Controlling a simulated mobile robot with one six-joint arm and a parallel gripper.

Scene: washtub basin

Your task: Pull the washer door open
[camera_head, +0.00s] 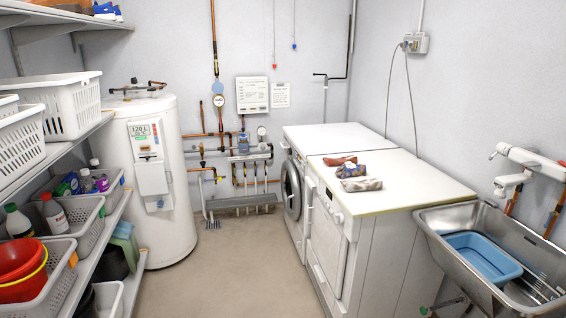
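The washer (297,215) is a white front-loading machine against the right wall, the farther of two machines standing side by side. Its round door (291,191) has a grey rim and dark glass and faces left into the room. I see it at a steep angle; it looks shut, lying close against the front. A small pale handle shape shows near the door, but it is too small to make out clearly. The nearer machine's front edge stands close to the door's right side in the picture. I cannot make out my gripper in this view.
The nearer white machine (328,235) has cloths (352,171) on top. A steel basin (455,255) with a blue tub (482,257) stands at right. Shelves with baskets (72,102) and a white boiler (160,180) line the left. The floor (240,260) between is clear.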

